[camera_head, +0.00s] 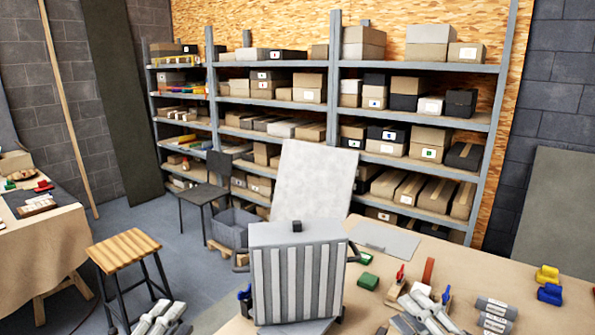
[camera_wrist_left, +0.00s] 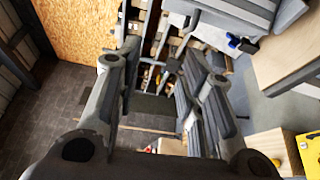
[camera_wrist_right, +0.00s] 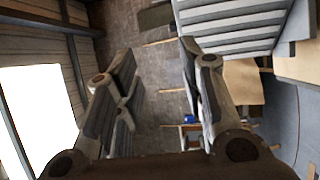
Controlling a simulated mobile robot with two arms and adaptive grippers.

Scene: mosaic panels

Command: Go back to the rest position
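My left gripper (camera_head: 162,318) is low in the head view, beside the wooden stool and left of the table. In the left wrist view its two fingers (camera_wrist_left: 163,95) stand apart with nothing between them. My right gripper (camera_head: 425,310) is over the table, right of a grey striped panel (camera_head: 298,272). In the right wrist view its fingers (camera_wrist_right: 157,90) are also apart and empty. The striped panel stands upright at the table's left part, with a small black block on its top edge. It also shows in the right wrist view (camera_wrist_right: 235,28). Neither gripper appears to touch it.
A pale speckled board (camera_head: 315,180) leans behind the striped panel. The table (camera_head: 470,262) holds a grey sheet (camera_head: 384,240), a green block (camera_head: 368,281), clamps and yellow and blue pieces (camera_head: 548,292). A stool (camera_head: 124,248) and a covered table (camera_head: 45,245) stand left; shelves line the back.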

